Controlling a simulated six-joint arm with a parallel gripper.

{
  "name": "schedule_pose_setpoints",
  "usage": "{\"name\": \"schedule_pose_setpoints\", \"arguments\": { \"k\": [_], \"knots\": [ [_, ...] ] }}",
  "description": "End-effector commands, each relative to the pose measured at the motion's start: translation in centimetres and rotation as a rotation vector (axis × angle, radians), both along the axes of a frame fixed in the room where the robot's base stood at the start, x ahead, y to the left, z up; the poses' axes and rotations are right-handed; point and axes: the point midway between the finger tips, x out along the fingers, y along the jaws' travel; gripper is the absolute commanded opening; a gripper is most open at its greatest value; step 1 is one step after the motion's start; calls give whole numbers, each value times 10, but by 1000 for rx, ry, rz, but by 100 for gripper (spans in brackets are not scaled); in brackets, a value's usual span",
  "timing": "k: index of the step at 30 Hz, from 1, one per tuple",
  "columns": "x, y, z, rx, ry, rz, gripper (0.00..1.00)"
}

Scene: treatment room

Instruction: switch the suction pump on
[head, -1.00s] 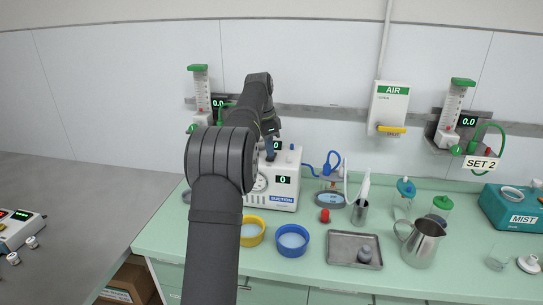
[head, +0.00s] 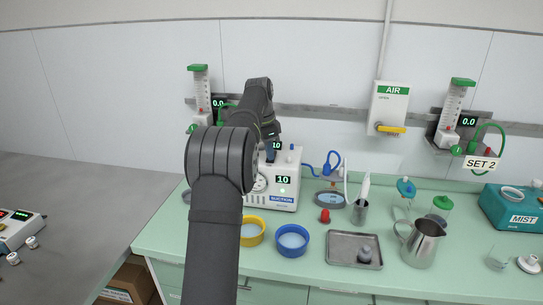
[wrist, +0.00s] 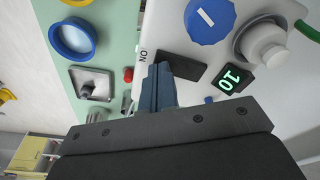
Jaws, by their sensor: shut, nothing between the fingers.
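The suction pump (head: 286,184) is a white box on the green counter, labelled SUCTION.
A yellow-rimmed bowl (head: 252,241) and a blue bowl (head: 303,240) stand in front of the pump. A metal tray (head: 342,236), a steel jug (head: 421,240) and a red cap (head: 325,216) are to the right. An AIR box (head: 389,102) hangs on the wall.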

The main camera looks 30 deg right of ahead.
Motion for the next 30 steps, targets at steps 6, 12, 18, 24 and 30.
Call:
{"name": "schedule_pose_setpoints", "arguments": {
  "k": [6,12,18,24,30],
  "knots": [
    [0,0,14,-1,-2,0,0],
    [0,0,30,-1,-1,0,0],
    [0,0,47,-1,-2,0,0],
    [0,0,62,-1,-1,0,0],
    [0,0,70,0,0,0,0]
  ]
}}
